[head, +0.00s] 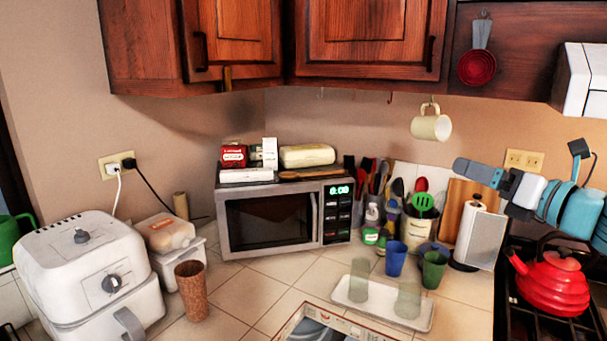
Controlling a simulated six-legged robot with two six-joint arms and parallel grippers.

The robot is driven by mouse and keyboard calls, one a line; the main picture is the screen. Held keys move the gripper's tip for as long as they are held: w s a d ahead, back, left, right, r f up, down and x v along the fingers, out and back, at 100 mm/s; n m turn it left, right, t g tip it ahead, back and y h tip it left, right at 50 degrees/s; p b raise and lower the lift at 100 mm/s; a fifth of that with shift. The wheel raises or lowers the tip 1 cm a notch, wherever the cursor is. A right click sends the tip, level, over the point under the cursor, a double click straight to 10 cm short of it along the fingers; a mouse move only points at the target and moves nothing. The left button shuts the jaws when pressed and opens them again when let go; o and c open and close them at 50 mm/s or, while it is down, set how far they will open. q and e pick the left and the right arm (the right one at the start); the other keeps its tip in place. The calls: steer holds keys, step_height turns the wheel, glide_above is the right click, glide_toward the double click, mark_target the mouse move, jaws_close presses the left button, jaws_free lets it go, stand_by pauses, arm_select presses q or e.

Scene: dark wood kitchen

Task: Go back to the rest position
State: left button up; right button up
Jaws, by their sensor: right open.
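My right gripper (480,173) is at the right of the head view, in the air in front of the wall and cutting board. Its blue and white arm comes in from the right edge, above the red kettle. The gripper is open, and I see nothing between its fingers. A cream mug (431,126) hangs under the upper cabinet, up and left of the gripper and apart from it. My left gripper is not in view.
A red kettle (552,283) stands on the stove below my right arm. A paper towel holder (479,236) stands just below the gripper. A microwave (272,218), white tray (385,318), several cups and an air fryer (90,265) occupy the counter.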

steer(key=w+a+f+g, duration=0.2)
steer(key=a+f, duration=0.1)
steer(key=f, duration=0.7)
steer(key=w+a+f+g, duration=0.3)
steer(key=a+f, duration=0.1)
steer(key=f, duration=0.6)
steer(key=s+a+f+n+g+h, duration=0.1)
steer(key=s+a+f+n+g, duration=0.15)
steer(key=f, duration=0.85)
steer(key=s+a+f+n+g, duration=0.1)
steer(key=s+a+f+g, duration=0.25)
steer(key=f, duration=0.75)
steer(key=s+a+f+n+g+h, duration=0.3)
steer(key=s+f+n, duration=0.5)
steer(key=s+f, duration=0.9)
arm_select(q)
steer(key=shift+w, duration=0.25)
arm_select(e)
steer(key=s+a+f+n, duration=0.1)
steer(key=s+f+n, duration=0.1)
steer(key=s+n, duration=0.5)
steer(key=s+a+f+n+g, duration=0.1)
steer(key=s+n, duration=0.5)
steer(key=n, duration=0.8)
step_height(320, 180, down, 2)
steer(key=shift+s+a+f+g+h, duration=0.1)
steer(key=shift+s+a+g+h, duration=0.2)
steer(key=shift+s+a+h, duration=0.15)
